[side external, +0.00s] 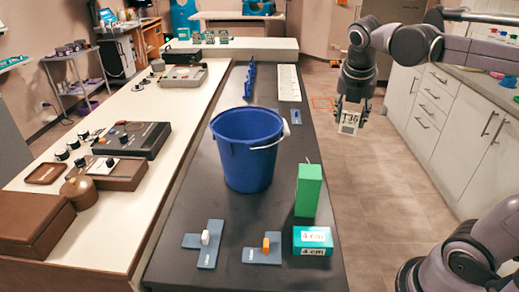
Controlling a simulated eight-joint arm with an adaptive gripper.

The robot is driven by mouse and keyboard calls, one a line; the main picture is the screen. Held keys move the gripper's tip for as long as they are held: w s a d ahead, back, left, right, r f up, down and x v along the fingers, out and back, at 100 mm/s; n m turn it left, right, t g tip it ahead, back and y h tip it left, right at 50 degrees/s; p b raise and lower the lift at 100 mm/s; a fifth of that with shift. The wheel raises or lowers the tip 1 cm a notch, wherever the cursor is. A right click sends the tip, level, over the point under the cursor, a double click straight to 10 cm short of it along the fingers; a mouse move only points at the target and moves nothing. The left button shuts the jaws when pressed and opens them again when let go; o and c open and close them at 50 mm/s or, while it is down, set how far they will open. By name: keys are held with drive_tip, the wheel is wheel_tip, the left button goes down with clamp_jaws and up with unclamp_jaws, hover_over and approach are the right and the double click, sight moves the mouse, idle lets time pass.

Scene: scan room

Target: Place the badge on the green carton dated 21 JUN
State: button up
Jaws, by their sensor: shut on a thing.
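My gripper (350,108) hangs at the upper right, past the right edge of the dark bench and above the floor. It is shut on a small white badge (349,122) with dark characters, which looks like "T 30". A tall plain green carton (308,191) stands upright on the bench, to the right of the bucket and below my gripper in the picture. A lower teal-green box (312,236) with white "4 cm" labels sits in front of it. I cannot read a 21 JUN date on either one.
Two blue plates with small blocks, a left one (204,252) and a right one (263,255), lie in front. A white keyboard-like strip (289,83) and a blue rack (250,80) lie farther back.

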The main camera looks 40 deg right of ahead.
drive_tip(key=s+d+n+t, duration=0.1)
drive_tip(key=s+d+n, duration=0.1)
drive_tip(key=s+n, duration=0.15)
drive_tip(key=y, duration=0.1)
hover_over(310, 171)
drive_tip(key=shift+n, duration=0.25)
wheel_tip(310, 171, down, 6)
drive_tip(key=shift+f, duration=2.2)
drive_tip(key=shift+f, duration=0.1)
drive_tip(key=o, duration=1)
